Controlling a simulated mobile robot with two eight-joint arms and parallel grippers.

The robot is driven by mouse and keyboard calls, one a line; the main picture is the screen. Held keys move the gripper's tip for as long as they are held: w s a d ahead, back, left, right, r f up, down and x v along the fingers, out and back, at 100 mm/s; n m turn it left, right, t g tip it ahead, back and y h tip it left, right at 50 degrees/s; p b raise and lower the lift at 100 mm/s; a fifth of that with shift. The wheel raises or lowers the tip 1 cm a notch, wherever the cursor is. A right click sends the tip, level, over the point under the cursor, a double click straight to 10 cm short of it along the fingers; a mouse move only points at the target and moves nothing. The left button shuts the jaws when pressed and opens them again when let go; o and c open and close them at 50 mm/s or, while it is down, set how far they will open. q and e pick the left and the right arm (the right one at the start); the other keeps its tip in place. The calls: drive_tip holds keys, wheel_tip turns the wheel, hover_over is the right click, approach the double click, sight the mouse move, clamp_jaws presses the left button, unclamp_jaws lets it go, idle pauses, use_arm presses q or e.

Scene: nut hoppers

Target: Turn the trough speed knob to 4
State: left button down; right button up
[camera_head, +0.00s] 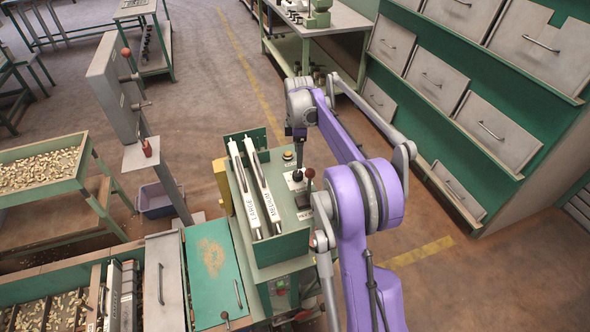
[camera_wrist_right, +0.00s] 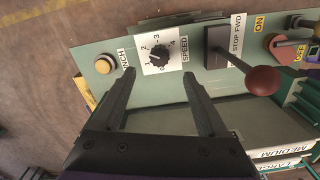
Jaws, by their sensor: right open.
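The speed knob (camera_wrist_right: 160,54) is a small dark round knob on a white dial plate marked SPEED, with numerals around it. Its exact setting is too small to read surely. In the head view the dial plate (camera_head: 290,184) shows on the green control panel, partly hidden by my right gripper (camera_head: 297,146). In the right wrist view my right gripper (camera_wrist_right: 157,80) is open and empty. Its two dark fingertips are spread on either side of the knob's line, and the knob shows beyond them, between the tips. My left gripper is not in view.
A lever with a red-brown ball (camera_wrist_right: 265,80) stands beside the knob at the STOP FWD plate. A yellow button (camera_wrist_right: 104,64) sits on the other side. A red button (camera_wrist_right: 282,46) is farther along. Long bars labelled LARGE (camera_head: 243,192) and MEDIUM (camera_head: 268,194) lie beside the panel.

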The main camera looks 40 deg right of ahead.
sight(298, 173)
wheel_tip(298, 173, down, 8)
drive_tip(key=shift+w, duration=0.1)
drive_tip(key=shift+c, duration=0.2)
clamp_jaws()
idle(0.3)
